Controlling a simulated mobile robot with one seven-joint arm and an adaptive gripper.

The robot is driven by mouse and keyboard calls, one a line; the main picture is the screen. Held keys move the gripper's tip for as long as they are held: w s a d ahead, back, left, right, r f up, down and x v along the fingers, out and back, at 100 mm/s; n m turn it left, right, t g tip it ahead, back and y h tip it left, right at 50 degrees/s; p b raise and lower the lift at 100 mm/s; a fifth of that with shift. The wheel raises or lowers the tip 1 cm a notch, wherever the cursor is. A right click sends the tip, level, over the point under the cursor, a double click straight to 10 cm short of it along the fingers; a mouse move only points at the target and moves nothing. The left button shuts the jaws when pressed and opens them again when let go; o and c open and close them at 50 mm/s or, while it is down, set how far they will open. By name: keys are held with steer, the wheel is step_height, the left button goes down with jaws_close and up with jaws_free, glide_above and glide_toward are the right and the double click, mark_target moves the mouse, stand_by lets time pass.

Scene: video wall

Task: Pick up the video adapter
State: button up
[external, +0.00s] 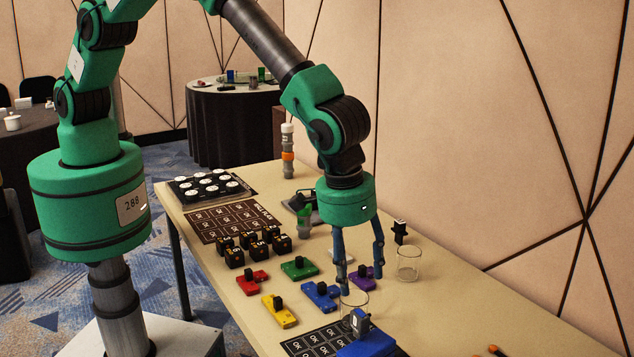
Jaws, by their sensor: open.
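I cannot tell for certain which thing is the video adapter. A small black piece with a light top (399,231) stands upright to the right of my gripper, near the wall. A small dark grey and blue piece (359,321) stands below my gripper in the picture, by a blue block (368,345) and partly behind a clear glass. The fingertips appear just above or beside a blue block and a purple block; contact is unclear.
A clear glass (409,264) stands at right; another (354,301) is close below the fingers. Red (252,281), yellow (279,311), green (299,267), blue (321,294) and purple (366,278) blocks with black knobs lie around. Black numbered cubes (256,247) stand left. The table's right front is mostly clear.

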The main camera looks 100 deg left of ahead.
mark_target(359, 314)
steer(key=f, duration=0.5)
steer(key=w+a+f, duration=0.1)
steer(key=f, duration=0.2)
steer(key=shift+s, duration=0.1)
steer(key=shift+w+a+f, duration=0.15)
steer(key=shift+f, duration=1.15)
steer(key=shift+w+a+f, duration=0.1)
steer(key=shift+f, duration=1.15)
steer(key=shift+c, duration=0.2)
jaws_close()
